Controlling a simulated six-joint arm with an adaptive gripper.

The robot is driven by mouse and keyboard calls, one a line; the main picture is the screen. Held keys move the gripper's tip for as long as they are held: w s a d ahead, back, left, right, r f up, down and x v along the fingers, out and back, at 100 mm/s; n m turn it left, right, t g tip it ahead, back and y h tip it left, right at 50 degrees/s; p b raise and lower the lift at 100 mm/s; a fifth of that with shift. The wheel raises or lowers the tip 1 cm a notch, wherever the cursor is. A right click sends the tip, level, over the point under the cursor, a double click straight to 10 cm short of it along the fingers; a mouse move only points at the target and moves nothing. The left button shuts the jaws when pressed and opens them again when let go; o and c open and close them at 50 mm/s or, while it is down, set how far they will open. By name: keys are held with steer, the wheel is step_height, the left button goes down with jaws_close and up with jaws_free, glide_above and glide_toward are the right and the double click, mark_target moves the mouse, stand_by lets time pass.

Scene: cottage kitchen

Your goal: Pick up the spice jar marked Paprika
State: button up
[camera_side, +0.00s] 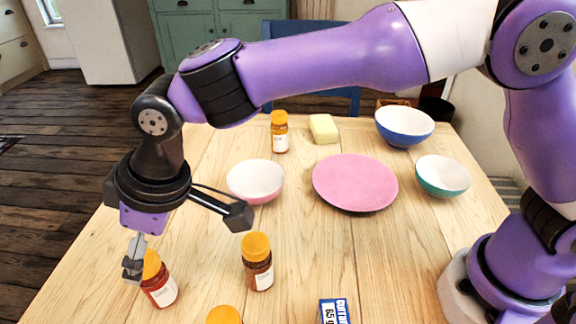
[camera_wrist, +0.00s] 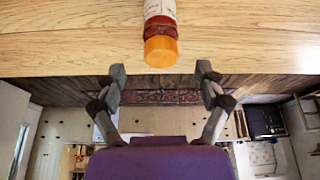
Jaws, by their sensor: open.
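A spice jar with an orange lid, red contents and a white label (camera_side: 160,289) stands near the table's front left. In the wrist view an orange-lidded jar with red contents (camera_wrist: 160,50) lies ahead of the gap between my fingertips, its lid toward me. My gripper (camera_side: 133,265) is open, its fingers beside the red jar's lid in the side view; it also shows open and empty in the wrist view (camera_wrist: 160,72). Other orange-lidded jars are a brown-filled one (camera_side: 258,275), one at the back (camera_side: 280,140) and one cut off at the front (camera_side: 224,315). I cannot read Paprika on any label.
A pink-and-white bowl (camera_side: 256,182), a pink plate (camera_side: 355,183), a green bowl (camera_side: 443,177), a blue bowl (camera_side: 404,127) and a yellow block (camera_side: 323,129) stand farther back. A small blue-and-white box (camera_side: 334,312) is at the front. The wooden table (camera_side: 205,245) is bare between the jars.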

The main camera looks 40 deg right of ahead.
mark_target(155, 280)
steer(key=x, duration=0.4)
steer(key=shift+a+f, duration=0.1)
steer(key=shift+a, duration=0.05)
jaws_close()
